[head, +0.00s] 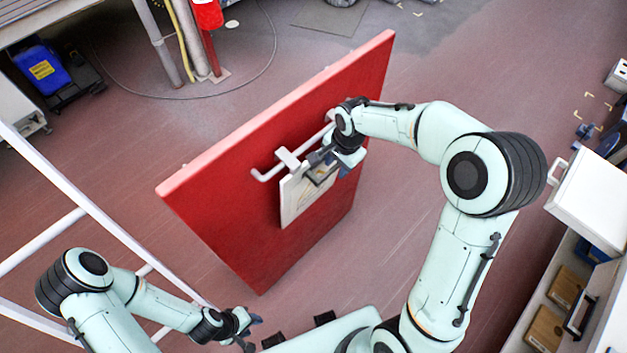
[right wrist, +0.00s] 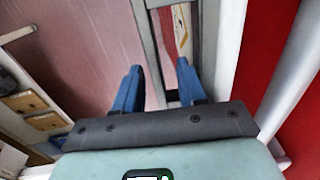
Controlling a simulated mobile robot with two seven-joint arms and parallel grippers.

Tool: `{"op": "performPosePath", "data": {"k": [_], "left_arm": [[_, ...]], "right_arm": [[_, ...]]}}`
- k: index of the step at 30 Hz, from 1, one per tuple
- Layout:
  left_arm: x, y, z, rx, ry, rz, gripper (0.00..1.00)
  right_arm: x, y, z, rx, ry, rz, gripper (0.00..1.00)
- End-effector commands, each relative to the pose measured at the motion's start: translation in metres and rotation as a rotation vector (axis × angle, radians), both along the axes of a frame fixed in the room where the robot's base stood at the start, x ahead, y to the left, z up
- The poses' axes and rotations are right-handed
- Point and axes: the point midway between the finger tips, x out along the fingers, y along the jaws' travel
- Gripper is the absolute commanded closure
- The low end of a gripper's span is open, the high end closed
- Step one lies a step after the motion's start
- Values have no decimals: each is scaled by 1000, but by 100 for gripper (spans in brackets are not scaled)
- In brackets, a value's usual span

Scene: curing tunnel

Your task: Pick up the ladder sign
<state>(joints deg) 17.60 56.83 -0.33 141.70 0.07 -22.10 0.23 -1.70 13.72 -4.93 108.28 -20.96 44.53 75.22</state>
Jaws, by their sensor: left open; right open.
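The ladder sign (head: 292,205) is a pale, flat plate with a faint picture on it. It hangs against the red panel (head: 235,190) by a light clip over a white rail (head: 262,174). My right gripper (head: 333,170) is open at the sign's upper right side and hides part of it. In the right wrist view, the sign's yellowish face (right wrist: 181,32) shows at a steep angle beyond the blue fingers (right wrist: 160,88), with grey strips beside it. I cannot tell whether the fingers touch it. My left gripper (head: 250,330) is open and empty, low in the head view.
A white ladder-like frame (head: 70,185) stands at the left. A white cabinet (head: 590,205) and shelves with brown boxes (head: 548,325) line the right side. A red post (head: 210,50) and a blue container (head: 42,68) are at the back. Floor around the panel is largely clear.

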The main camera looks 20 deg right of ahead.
Motion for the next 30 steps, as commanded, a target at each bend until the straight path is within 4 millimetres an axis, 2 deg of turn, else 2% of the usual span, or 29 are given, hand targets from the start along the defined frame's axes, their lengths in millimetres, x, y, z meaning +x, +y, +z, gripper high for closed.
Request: {"op": "performPosePath", "data": {"k": [7,9,11,30], "left_arm": [[0,0,0,0,0,0,57],[0,0,0,0,0,0,57],[0,0,0,0,0,0,57],[0,0,0,0,0,0,57]], "right_arm": [[0,0,-2,0,0,0,60],[0,0,-2,0,0,0,82],[0,0,-2,0,0,0,100],[0,0,-1,0,-1,1,100]]}}
